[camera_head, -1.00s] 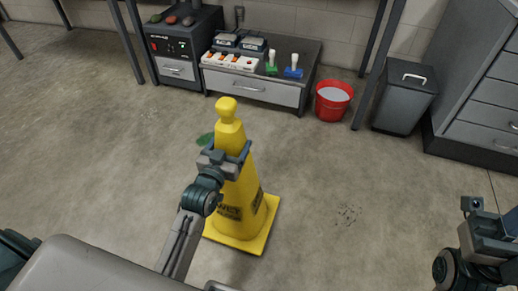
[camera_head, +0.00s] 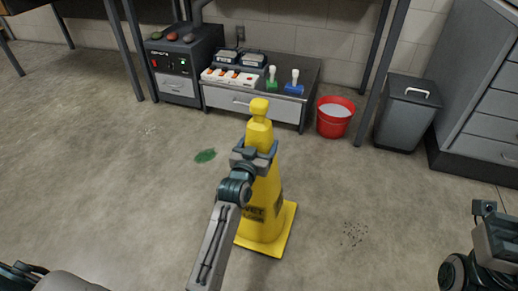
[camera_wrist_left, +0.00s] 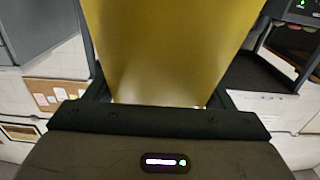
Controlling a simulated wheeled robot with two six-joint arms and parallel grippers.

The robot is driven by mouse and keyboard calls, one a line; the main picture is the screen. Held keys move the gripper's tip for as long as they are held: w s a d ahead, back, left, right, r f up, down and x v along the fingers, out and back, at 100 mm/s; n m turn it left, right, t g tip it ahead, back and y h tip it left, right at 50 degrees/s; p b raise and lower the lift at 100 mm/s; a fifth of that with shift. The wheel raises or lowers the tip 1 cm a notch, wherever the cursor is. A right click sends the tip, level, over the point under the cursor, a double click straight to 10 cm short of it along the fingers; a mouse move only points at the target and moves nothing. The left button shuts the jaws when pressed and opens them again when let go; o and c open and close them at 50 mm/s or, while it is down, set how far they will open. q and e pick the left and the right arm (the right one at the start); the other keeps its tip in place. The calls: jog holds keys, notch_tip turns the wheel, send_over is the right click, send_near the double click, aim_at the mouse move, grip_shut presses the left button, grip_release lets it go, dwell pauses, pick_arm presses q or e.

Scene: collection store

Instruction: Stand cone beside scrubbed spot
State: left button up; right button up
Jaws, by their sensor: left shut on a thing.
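A yellow cone (camera_head: 264,188) with dark lettering and a square base stands upright in the middle of the head view. My left gripper (camera_head: 255,155) is shut on its upper body. In the left wrist view the cone (camera_wrist_left: 170,45) fills the space between the jaws. I cannot tell whether its base touches the floor. A green spot (camera_head: 205,155) lies on the floor to the left of the cone. A patch of dark specks (camera_head: 354,234) lies on the floor to its right. My right gripper is at the right edge, and its fingertips are not clearly visible.
A red bucket (camera_head: 334,117) and a grey bin (camera_head: 407,112) stand at the back right. A low drawer unit (camera_head: 255,105) with brushes and a switch strip is at the back. A grey cabinet (camera_head: 490,110) is at far right.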

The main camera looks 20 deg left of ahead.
pick_arm(q)
jog(key=shift+f, duration=0.25)
jog(key=o, duration=2)
jog(key=shift+f, duration=0.1)
jog(key=shift+o, duration=0.2)
